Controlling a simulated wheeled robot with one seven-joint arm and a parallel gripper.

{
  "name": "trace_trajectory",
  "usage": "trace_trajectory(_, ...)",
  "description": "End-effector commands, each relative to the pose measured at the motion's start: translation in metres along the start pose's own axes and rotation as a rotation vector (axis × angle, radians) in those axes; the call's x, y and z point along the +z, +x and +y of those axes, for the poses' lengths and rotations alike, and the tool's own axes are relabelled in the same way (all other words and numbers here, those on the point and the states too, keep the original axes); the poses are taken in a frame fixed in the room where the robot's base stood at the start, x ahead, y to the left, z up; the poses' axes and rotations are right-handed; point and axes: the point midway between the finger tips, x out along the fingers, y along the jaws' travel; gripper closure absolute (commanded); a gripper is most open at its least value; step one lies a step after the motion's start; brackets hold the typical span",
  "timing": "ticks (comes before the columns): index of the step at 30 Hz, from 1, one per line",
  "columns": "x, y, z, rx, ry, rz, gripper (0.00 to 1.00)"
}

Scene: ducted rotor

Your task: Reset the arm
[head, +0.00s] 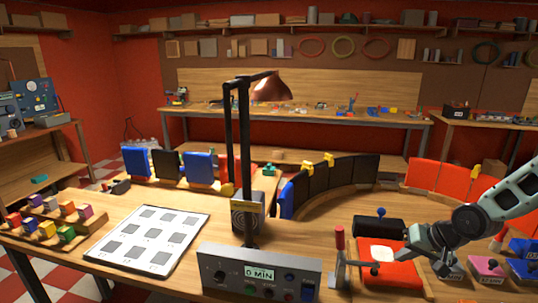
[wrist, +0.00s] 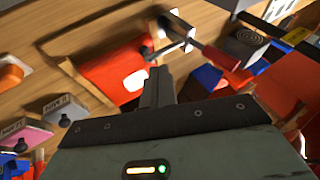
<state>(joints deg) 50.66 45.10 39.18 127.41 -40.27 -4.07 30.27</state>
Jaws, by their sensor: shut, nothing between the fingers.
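My arm reaches in from the right edge of the head view. My gripper (head: 416,256) hangs above the bench, just right of the red block with a white top patch (head: 382,254). In the wrist view the fingers (wrist: 157,88) are pressed together in front of the dark gripper body, with nothing between them. The red block (wrist: 115,72) lies beyond the fingertips, and its white patch (wrist: 135,79) is beside them. I cannot tell whether the fingertips touch anything.
A red-handled lever (head: 339,250) stands left of the red block. A grey control box (head: 260,275) reads "0 MIN". Black and red upright panels (head: 345,178) curve behind.

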Motion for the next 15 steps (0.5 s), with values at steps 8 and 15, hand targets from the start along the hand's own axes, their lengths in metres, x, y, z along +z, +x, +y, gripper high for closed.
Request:
trace_trajectory(8, 0.079, -0.002, -0.089, 0.158, -0.33, -0.225, 1.0)
trace_trajectory(15, 0.16, -0.033, -0.15, 0.24, -0.575, -0.364, 1.0)
